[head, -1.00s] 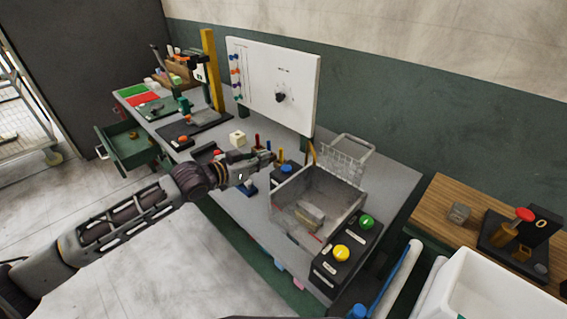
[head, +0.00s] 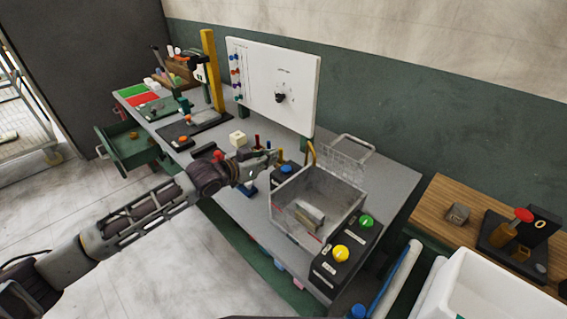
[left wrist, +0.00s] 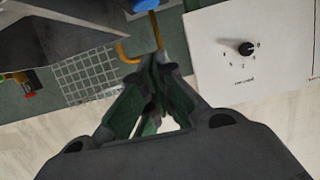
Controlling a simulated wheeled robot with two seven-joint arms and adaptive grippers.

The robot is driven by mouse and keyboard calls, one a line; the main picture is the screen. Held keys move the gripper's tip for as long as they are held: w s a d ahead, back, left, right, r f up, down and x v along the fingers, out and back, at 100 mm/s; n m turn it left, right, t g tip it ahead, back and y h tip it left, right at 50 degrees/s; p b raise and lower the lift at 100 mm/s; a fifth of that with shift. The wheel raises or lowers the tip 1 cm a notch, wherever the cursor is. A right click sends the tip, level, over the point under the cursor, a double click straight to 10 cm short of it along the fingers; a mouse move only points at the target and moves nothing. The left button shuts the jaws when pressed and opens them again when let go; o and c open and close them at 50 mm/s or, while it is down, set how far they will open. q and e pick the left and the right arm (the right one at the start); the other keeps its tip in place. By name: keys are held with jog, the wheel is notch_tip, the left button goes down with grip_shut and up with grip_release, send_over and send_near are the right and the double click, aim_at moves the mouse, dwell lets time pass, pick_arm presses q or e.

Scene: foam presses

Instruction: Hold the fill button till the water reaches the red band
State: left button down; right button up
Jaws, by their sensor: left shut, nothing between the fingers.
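The blue button (head: 286,169) sits on a dark box beside the grey open-topped tank (head: 345,222). A yellow bent pipe (head: 311,152) stands by the tank's back corner. A faint red mark shows low on the tank's front wall; I cannot make out a water level. My left gripper (head: 275,155) is shut and empty, just left of and above the blue button in the head view, apparently apart from it. In the left wrist view, my shut fingers (left wrist: 158,62) point toward the blue button (left wrist: 146,5), with the pipe (left wrist: 124,50) beside them. My right gripper is not in view.
A control box with a yellow button (head: 341,253) and a green button (head: 366,222) stands at the tank's right. A white dial board (head: 275,80) rises behind the bench. Small coloured pegs stand near my gripper.

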pick_arm(q)
send_over(283, 171)
jog(key=shift+w+d+f+p, duration=0.15)
jog(key=shift+f+p, duration=0.05)
jog(key=shift+f, duration=0.3)
jog(key=shift+w+d+f+p, duration=0.1)
jog(key=shift+f+p, duration=0.05)
jog(key=shift+f, duration=0.3)
jog(key=shift+s+a+f, duration=0.1)
jog(key=shift+a+f, duration=0.05)
jog(key=shift+f, duration=1.8)
jog(key=shift+f, duration=0.1)
